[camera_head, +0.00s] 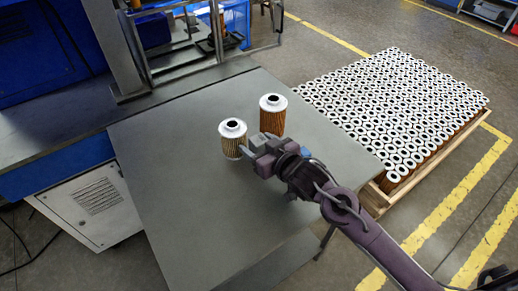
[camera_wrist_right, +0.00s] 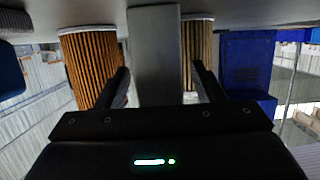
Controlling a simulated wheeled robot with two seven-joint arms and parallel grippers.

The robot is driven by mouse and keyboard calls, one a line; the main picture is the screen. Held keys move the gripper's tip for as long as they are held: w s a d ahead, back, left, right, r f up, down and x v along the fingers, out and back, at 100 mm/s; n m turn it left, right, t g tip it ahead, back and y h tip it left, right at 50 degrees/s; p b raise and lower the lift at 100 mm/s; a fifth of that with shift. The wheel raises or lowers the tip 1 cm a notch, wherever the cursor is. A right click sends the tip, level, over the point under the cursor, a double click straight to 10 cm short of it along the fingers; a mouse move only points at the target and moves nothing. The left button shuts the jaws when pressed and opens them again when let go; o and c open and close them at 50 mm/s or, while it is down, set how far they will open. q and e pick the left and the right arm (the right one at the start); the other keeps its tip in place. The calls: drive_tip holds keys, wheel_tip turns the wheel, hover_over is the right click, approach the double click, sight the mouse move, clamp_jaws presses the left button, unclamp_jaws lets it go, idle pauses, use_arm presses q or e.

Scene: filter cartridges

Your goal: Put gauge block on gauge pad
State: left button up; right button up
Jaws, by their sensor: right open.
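My right gripper (camera_head: 262,147) is low over the grey table, close in front of two filter cartridges. It also shows in the right wrist view (camera_wrist_right: 161,82), where its two black fingers are apart. A plain grey upright bar, which looks like the gauge block (camera_wrist_right: 155,50), stands between the fingers with gaps on both sides. In the head view the gripper largely hides it. I cannot make out a gauge pad in either view. My left gripper is not in view.
The white-topped cartridge (camera_head: 232,138) and the browner cartridge (camera_head: 272,115) stand upright just beyond the gripper. The grey table (camera_head: 190,220) is clear at its front and left. A pallet of many cartridges (camera_head: 487,103) lies right. A blue machine with a metal frame (camera_head: 128,70) stands behind left.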

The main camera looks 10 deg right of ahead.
drive_tip(key=c, duration=1.3)
drive_tip(key=shift+r, duration=0.1)
clamp_jaws()
